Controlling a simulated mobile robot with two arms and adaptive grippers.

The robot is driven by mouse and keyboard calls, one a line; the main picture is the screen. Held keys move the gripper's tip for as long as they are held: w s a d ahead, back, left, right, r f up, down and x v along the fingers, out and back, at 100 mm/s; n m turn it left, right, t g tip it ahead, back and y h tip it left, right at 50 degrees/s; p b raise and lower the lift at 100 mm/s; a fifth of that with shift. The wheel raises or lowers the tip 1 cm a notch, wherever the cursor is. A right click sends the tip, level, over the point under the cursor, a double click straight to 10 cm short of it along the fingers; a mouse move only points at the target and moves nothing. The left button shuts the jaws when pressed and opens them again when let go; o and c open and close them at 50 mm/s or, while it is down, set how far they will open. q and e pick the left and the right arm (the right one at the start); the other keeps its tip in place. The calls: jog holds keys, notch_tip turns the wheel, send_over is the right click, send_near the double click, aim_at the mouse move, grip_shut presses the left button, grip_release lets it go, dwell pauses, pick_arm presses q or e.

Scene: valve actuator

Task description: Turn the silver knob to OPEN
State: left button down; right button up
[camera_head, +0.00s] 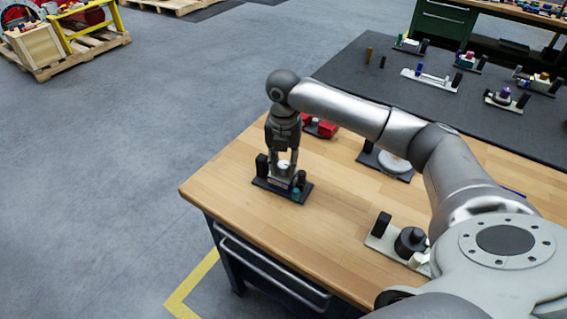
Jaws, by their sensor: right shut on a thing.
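The valve actuator unit with a black base (262,184) stands near the left corner of the wooden workbench. The silver knob (283,164) sits on top of it, between the fingers. My right gripper (284,167) points down over the unit and is shut on the silver knob. Its fingers hide part of the knob. Any OPEN marking is too small to read. My left gripper is not in view.
A red device (325,128), a unit with a round silver disc (393,161) and a unit with a black knob (408,241) stand on the wooden bench (320,215). Several small units stand on the dark mat (400,98) behind. Bench wood left of the arm is mostly clear.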

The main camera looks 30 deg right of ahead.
aim_at(283, 164)
jog(key=shift+m, duration=0.7)
jog(key=o, duration=1.1)
jog(key=shift+c, duration=0.2)
jog(key=shift+r, duration=4)
